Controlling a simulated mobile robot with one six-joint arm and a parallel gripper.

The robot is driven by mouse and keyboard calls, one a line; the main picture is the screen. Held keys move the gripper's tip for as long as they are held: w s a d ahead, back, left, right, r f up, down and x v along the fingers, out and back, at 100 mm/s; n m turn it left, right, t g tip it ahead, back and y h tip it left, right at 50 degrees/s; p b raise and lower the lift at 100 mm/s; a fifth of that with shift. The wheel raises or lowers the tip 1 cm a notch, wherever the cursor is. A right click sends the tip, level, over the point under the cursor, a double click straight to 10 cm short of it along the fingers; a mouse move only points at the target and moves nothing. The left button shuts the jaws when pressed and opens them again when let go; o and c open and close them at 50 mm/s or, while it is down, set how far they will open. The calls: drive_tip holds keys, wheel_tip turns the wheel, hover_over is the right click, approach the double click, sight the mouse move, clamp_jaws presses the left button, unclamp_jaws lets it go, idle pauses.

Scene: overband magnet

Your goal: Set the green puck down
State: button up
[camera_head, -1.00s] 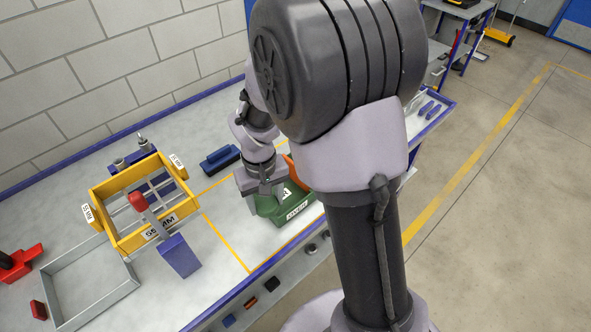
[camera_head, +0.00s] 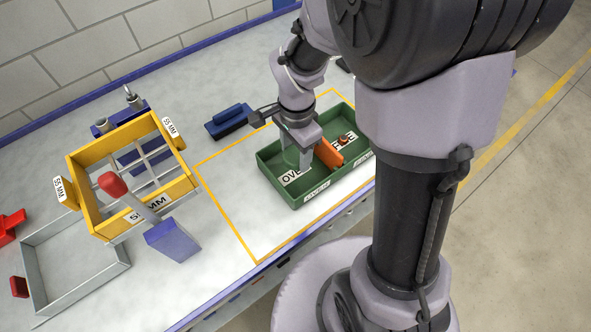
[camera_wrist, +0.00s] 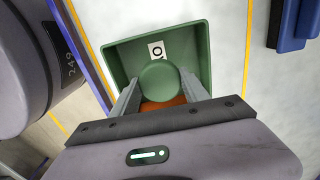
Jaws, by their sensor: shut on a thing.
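The green puck (camera_wrist: 160,82) is round and sits between my gripper's two fingers in the wrist view. My gripper (camera_head: 303,165) is shut on it and points down into the green tray (camera_head: 315,199). The puck also shows in the head view (camera_head: 291,157), partly behind the fingers. It is over the tray's left compartment, the one with a label (camera_head: 292,178) starting "OV", left of the orange divider (camera_head: 328,153). The fingers reach below the tray's rim height in the picture. I cannot tell whether the puck touches the tray floor.
A yellow outline (camera_head: 222,207) on the table surrounds the tray. A blue block (camera_head: 229,121) lies behind. A small brown piece (camera_head: 344,140) is in the right compartment.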

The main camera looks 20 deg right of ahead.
sight(295, 173)
wheel_tip(295, 173, down, 6)
drive_tip(key=shift+w+b, duration=0.1)
drive_tip(key=shift+b, duration=0.95)
drive_tip(key=shift+f, duration=0.25)
drive_tip(key=o, duration=1.4)
drive_tip(key=shift+r, duration=0.1)
drive_tip(key=shift+c, duration=0.2)
